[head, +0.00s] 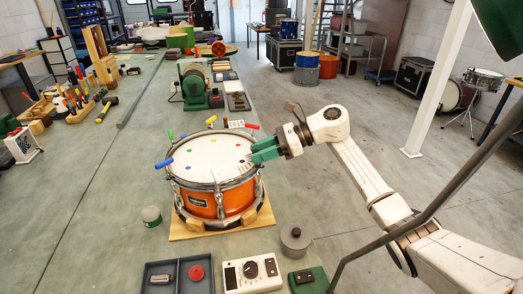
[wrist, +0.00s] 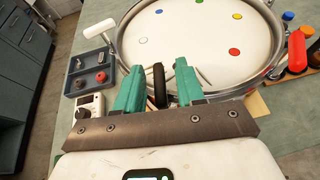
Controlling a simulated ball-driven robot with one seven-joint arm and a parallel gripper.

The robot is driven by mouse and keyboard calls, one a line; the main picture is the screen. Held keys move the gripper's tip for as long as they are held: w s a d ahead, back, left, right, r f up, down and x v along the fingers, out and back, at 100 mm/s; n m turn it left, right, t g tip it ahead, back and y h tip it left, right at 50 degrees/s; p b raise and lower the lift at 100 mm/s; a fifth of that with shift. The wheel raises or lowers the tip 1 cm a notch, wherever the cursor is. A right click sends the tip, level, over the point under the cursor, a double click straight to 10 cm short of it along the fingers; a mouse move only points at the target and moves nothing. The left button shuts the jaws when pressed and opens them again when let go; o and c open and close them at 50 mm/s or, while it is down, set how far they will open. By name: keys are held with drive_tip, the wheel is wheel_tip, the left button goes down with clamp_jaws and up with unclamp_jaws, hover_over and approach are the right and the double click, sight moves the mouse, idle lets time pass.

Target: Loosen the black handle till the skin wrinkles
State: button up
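The orange drum (head: 203,203) stands on a wooden board, its white skin (head: 205,157) facing up with coloured dots. The black handle (wrist: 159,86) stands at the rim in the wrist view, between the two teal fingers of my gripper (wrist: 169,72). A gap shows on each side of it, so my gripper looks open around it. In the head view my gripper (head: 256,152) reaches the drum's right rim and hides the black handle. Short thin lines (wrist: 205,74) show on the skin near the black handle, like wrinkles.
A grey tray (head: 150,280), a white dial box (head: 252,273) and a grey lidded pot (head: 295,240) stand in front. The bench left of the drum is mostly clear.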

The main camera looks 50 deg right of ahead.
drive_tip(key=shift+c, duration=0.4)
clamp_jaws()
drive_tip(key=shift+s+m+t+h, duration=0.1)
drive_tip(key=shift+m+t+h, duration=0.5)
drive_tip(key=shift+m+h, duration=0.25)
drive_tip(key=shift+m+t+h, duration=1.1)
drive_tip(key=shift+m+h, duration=0.25)
drive_tip(key=shift+m, duration=0.2)
drive_tip(key=shift+o, duration=0.4)
unclamp_jaws()
